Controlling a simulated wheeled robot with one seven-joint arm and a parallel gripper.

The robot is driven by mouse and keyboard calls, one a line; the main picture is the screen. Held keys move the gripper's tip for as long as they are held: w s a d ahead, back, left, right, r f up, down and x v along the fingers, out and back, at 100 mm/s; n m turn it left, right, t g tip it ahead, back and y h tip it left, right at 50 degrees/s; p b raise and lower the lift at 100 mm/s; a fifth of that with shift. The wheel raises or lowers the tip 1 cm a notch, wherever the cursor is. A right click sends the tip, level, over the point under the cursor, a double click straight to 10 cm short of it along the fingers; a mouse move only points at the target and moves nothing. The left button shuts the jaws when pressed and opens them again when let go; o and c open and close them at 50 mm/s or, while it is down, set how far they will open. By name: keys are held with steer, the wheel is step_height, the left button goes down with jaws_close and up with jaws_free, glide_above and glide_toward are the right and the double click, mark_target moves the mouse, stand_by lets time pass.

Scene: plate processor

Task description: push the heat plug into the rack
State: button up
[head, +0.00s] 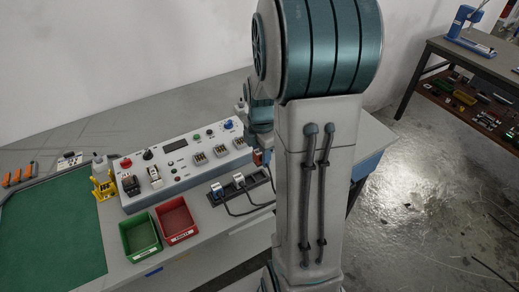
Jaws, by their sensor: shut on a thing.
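The black rack (258,179) lies on the bench in front of the white control panel (185,160). Two white-and-blue plugs, a left one (217,190) and a right one (239,180), stand in it with black cables running forward. My gripper (259,151) is at the rack's right end, partly hidden by my arm. It is shut on a small reddish-brown piece (257,158), which seems to be the heat plug. The piece is just above or at the rack; I cannot tell whether it touches it. The rack's far right end is hidden behind my arm.
A green bin (140,236) and a red bin (176,220) stand at the bench front. A yellow holder (103,188) is left of the panel, beside a green mat (52,245). A second table (470,58) stands far right. My upper arm blocks the bench's right part.

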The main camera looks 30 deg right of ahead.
steer(key=shift+f+b, duration=1.7)
steer(key=shift+f, duration=0.9)
steer(key=shift+f+b, duration=0.9)
steer(key=shift+f, duration=0.05)
steer(key=o, duration=1.1)
steer(key=shift+r, duration=0.15)
step_height(320, 180, up, 14)
steer(key=shift+f+p, duration=0.15)
steer(key=shift+p, duration=0.25)
